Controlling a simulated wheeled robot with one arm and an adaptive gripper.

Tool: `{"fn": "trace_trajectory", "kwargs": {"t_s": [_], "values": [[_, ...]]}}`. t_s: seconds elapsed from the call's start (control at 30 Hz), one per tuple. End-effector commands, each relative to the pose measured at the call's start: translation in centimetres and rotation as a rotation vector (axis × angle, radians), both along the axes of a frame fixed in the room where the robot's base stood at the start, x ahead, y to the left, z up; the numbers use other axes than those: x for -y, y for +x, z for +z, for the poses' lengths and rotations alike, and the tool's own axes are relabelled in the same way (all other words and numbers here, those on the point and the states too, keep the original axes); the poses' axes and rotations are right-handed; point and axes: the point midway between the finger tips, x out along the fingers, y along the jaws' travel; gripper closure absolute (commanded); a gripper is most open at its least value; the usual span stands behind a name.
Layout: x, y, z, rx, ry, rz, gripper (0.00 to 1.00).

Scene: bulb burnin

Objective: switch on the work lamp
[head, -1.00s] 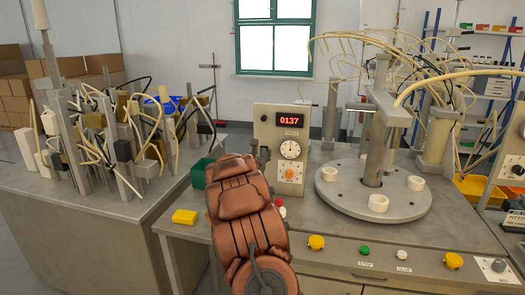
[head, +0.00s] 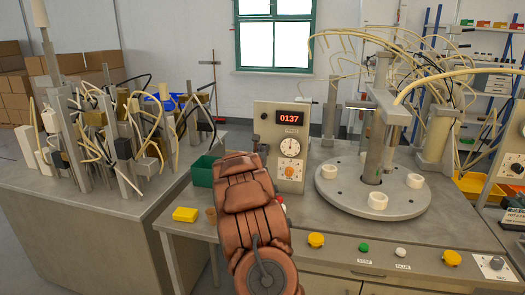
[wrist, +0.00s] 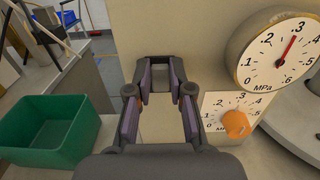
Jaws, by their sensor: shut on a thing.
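I cannot make out a work lamp or its switch in either view. The grey panel box (head: 262,138) stands on the bench with a red display reading 0137, a round gauge (head: 290,148) and an orange knob (head: 289,171). In the wrist view my gripper (wrist: 160,72) is in front of the box's pale face, left of the gauge (wrist: 284,52) and the orange knob (wrist: 236,124). Its fingers are spaced apart around something I cannot clearly make out. In the head view my arm hides the fingertips and the box's lower left.
A green bin (head: 203,171) is left of the panel box, also at left in the wrist view (wrist: 50,130). A yellow block (head: 185,214) lies on the bench's left corner. A round turntable (head: 340,197) with white rings is at right. Buttons line the front edge.

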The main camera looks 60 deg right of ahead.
Motion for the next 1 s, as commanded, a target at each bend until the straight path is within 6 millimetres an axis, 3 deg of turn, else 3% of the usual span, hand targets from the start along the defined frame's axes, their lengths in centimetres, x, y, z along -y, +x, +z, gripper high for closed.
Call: {"fn": "trace_trajectory", "kwargs": {"t_s": [0.1,1.0], "values": [[0.0,0.0,0.0,0.0,0.0,0.0,1.0],[0.04,-0.13,-0.39,0.042,-0.108,-0.002,1.0]]}}
